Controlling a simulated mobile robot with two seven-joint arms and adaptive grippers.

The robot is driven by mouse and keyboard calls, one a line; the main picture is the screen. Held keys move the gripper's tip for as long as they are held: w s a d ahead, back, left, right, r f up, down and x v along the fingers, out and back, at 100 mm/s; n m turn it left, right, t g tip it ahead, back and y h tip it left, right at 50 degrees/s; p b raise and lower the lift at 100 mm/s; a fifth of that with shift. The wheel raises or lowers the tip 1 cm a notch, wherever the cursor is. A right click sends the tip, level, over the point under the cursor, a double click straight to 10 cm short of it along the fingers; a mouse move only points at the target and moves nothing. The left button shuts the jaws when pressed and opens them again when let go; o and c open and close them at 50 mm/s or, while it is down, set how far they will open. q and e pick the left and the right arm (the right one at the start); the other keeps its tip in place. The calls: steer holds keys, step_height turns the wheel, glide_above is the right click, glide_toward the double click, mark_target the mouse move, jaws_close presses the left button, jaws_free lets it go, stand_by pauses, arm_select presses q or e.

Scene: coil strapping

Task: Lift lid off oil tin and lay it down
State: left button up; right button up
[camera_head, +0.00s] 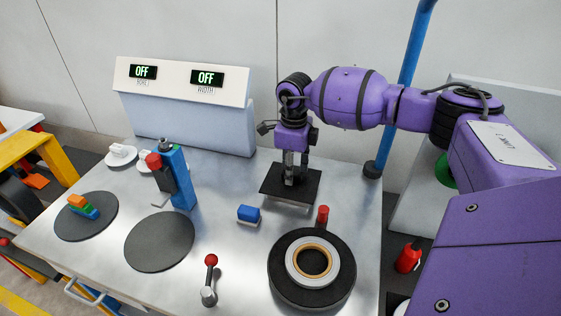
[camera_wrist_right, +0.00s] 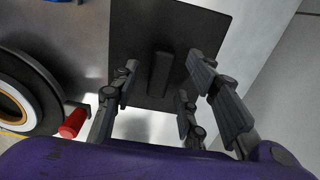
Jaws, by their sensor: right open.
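A black square lid (camera_head: 272,189) lies at the back right of the metal table. It also fills the upper middle of the right wrist view (camera_wrist_right: 200,30), with a dark upright bar handle (camera_wrist_right: 160,73) at its centre. A pale strip shows under the lid's front edge in the head view; I cannot make out the oil tin itself. My right gripper (camera_head: 295,180) points down over the lid's middle. Its fingers are open, spread on either side of the handle with gaps. My left gripper is not in view.
A black ring-shaped coil stand (camera_head: 285,288) with a red handle (camera_head: 323,215) is in front of the lid. A blue block (camera_head: 248,213), a red-knobbed lever (camera_head: 209,285), a blue tool (camera_head: 180,178) and two dark discs (camera_head: 160,242) stand leftward. A blue post (camera_head: 408,75) rises at right.

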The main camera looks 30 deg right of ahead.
steer(key=shift+f, duration=0.8)
jaws_close()
steer(key=shift+r, duration=0.1)
